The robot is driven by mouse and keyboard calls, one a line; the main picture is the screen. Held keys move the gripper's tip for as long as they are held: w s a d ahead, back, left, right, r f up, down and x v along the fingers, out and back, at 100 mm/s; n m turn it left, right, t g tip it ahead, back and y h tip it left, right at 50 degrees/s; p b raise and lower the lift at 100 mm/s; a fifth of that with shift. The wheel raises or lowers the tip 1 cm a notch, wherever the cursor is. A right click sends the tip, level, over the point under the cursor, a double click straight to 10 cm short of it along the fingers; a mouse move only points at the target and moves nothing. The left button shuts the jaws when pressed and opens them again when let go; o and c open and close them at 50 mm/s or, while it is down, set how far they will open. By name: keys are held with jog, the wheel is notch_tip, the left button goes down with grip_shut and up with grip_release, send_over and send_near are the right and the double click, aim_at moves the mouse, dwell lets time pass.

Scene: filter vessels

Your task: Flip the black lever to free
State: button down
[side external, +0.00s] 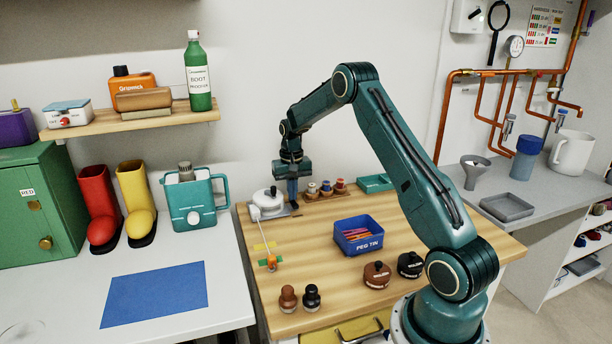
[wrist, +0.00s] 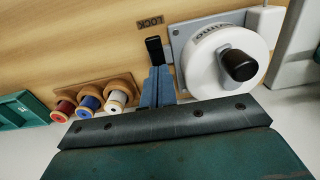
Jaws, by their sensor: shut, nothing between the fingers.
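The black lever (wrist: 154,48) shows in the wrist view as a short dark bar at the left edge of a grey plate (wrist: 178,48), near a LOCK label (wrist: 151,22). A white round drum (wrist: 212,72) with a black knob (wrist: 239,65) sits on that plate. My gripper (wrist: 156,72) is shut and empty, its blue fingertips right by the lever's near end; I cannot tell whether they touch. In the side view my gripper (side external: 293,202) points down just right of the white drum (side external: 268,201). The lever is not clear there.
Thread spools (side external: 326,188) in a wooden rack stand right of my gripper, with a green tray (side external: 375,183) beyond. A blue peg tin (side external: 358,235) stands nearer on the bench. Bare wood lies between rod and tin.

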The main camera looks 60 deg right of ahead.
jog(key=shift+r, duration=0.1)
notch_tip(320, 180, up, 7)
dwell(1.2)
dwell(0.4)
jog(key=s+a+r+n+t, duration=0.1)
jog(key=s+a+r, duration=0.2)
jog(key=a+r, duration=0.25)
jog(key=s+a+r+n+t, duration=0.1)
jog(key=s+a+r+n, duration=0.15)
jog(key=a+r, duration=0.35)
jog(key=s+a+r+n, duration=0.1)
jog(key=s+a+r, duration=0.2)
jog(key=a+r, duration=0.3)
jog(key=s+a+f+n+t, duration=0.1)
jog(key=s+a+n, duration=0.1)
jog(key=s+a, duration=0.4)
jog(key=s+a+f+n+t, duration=0.1)
jog(key=s+a, duration=0.6)
jog(key=s, duration=0.7)
jog(key=shift+n+t, duration=0.75)
jog(key=shift+t, duration=0.05)
